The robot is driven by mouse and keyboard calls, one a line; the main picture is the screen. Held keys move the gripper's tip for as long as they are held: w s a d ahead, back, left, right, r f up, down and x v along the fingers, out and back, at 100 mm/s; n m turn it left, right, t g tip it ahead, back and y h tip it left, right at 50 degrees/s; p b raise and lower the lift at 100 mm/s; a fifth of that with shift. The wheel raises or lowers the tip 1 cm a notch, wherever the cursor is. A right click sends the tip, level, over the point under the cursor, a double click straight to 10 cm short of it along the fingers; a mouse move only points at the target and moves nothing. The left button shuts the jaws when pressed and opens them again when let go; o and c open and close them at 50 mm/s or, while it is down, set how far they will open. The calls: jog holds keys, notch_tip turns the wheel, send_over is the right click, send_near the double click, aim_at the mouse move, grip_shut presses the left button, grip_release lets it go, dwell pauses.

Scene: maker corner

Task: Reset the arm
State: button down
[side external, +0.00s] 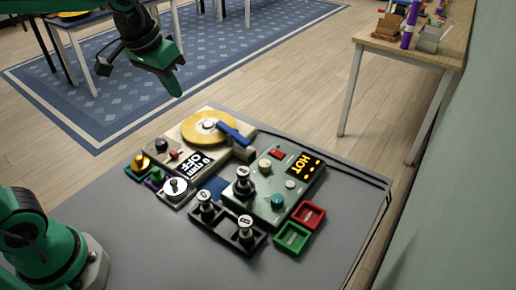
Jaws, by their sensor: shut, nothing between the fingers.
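My gripper (172,78) is in the upper left of the side external view, at the end of my green arm. It hangs in the air, clear of the devices on the grey table (130,222). Its fingers are shut, with nothing between them. Part of my arm is cut off by the top edge of the picture.
On the table stand a beige device with a yellow disc (209,127), a grey-green unit with a display reading HOT (305,166), a black rack (226,233) with knobbed pieces, a red tray (308,215) and a green tray (292,237).

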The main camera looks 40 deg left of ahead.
jog(key=s+a+f+t, duration=0.1)
jog(key=s+a, duration=0.1)
jog(key=s, duration=0.4)
jog(key=s+a+f, duration=0.1)
jog(key=s+f, duration=0.1)
jog(key=s, duration=0.5)
jog(key=shift+a+f+t, duration=0.2)
jog(key=shift+a+t, duration=0.15)
jog(key=shift+t, duration=0.05)
